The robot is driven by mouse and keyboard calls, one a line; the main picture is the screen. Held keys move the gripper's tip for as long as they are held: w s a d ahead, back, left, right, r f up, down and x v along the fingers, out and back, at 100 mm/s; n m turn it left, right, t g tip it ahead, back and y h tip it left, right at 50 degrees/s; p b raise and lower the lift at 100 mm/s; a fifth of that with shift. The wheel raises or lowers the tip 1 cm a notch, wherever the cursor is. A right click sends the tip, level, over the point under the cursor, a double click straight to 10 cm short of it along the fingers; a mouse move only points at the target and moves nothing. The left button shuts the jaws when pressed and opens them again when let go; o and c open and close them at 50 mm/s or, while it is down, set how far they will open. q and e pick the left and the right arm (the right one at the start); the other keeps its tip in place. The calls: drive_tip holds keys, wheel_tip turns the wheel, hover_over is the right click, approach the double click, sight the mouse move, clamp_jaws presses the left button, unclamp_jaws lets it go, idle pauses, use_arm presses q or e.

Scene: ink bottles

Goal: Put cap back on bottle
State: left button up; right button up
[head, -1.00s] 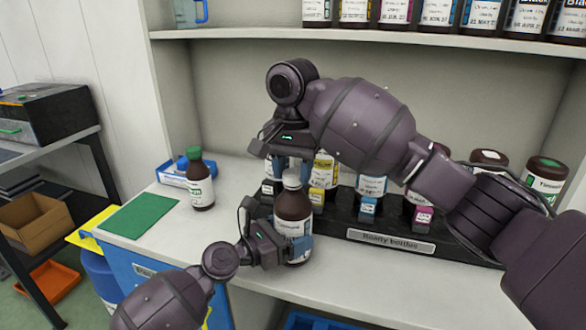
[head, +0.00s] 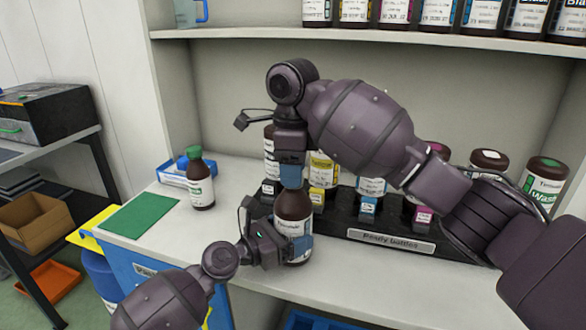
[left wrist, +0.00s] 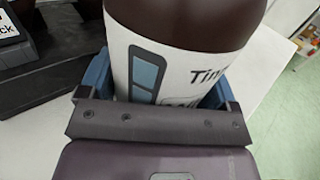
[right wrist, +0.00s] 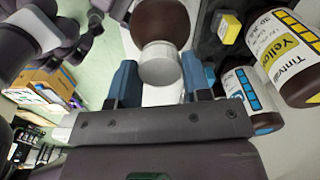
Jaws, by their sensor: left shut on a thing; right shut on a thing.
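A brown bottle (head: 293,206) with a white label stands upright on the worktop. My left gripper (head: 298,246) is shut around its lower body; in the left wrist view the bottle's label (left wrist: 180,75) shows between the blue fingers. My right gripper (head: 292,172) points down over the bottle's top, its fingers hiding the cap in the head view. In the right wrist view the white cap (right wrist: 159,64) is between the fingers, in line with the brown bottle (right wrist: 160,22). The right gripper is shut on it. I cannot tell how tightly the cap sits on the neck.
A green-capped bottle (head: 200,182) stands to the left by a green mat (head: 142,215) and a blue tray (head: 172,178). A black rack (head: 385,238) with several ink bottles is close behind and right. A shelf (head: 370,45) of bottles runs above.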

idle(0.3)
drive_tip(key=o, duration=0.9)
drive_tip(key=shift+r, duration=0.1)
drive_tip(key=shift+r, duration=2.2)
drive_tip(key=shift+c, duration=0.6)
